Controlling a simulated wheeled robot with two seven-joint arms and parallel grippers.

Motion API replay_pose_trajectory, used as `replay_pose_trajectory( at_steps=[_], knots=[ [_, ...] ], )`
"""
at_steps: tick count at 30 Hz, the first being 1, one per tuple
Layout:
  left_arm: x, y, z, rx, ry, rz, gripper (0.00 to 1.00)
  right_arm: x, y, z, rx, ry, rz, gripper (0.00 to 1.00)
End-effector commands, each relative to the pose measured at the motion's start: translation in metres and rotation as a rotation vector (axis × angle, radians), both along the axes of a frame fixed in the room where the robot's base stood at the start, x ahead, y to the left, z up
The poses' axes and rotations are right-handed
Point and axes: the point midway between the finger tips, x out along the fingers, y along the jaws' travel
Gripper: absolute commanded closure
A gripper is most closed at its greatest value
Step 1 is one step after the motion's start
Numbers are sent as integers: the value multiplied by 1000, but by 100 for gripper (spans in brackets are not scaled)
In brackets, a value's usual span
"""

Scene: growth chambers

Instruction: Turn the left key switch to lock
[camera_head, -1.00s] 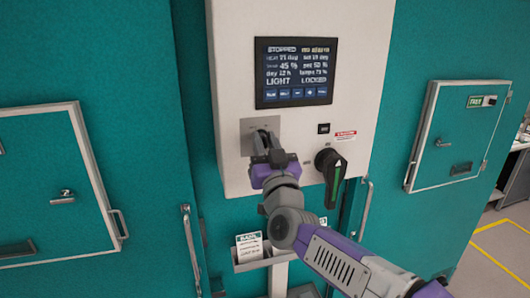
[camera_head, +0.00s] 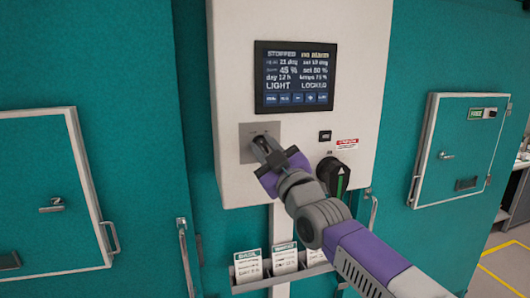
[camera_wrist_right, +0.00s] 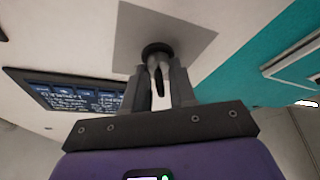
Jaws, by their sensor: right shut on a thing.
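The left key switch (camera_wrist_right: 156,48) is a dark round collar on a square grey plate on the white control panel. The plate (camera_head: 247,130) also shows in the head view, below the screen. My right gripper (camera_wrist_right: 158,78) is shut on the dark key (camera_wrist_right: 159,82) that stands out of the switch, one finger on each side. In the head view my right gripper (camera_head: 264,148) covers most of the switch, so the key's angle is hard to read there. My left gripper is not in view.
A black rotary handle (camera_head: 335,175) with a green stripe sits close to my right arm. A card holder (camera_head: 265,283) is below. Teal doors with handles flank the panel.

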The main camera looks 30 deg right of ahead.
Motion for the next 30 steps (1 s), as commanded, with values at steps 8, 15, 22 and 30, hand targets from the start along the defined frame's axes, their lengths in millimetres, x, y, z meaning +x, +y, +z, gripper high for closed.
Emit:
replay_pose_trajectory(
  at_steps=[8,15,22,30],
  knots=[
    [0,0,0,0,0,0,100,0,-1,-1,-7,4,-1,100],
    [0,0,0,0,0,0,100,0,0,-1,-6,3,-1,67],
    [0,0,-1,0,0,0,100,-1,0,0,-5,1,0,67],
    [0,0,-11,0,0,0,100,-31,1,-12,-6,0,-1,67]
  ],
)
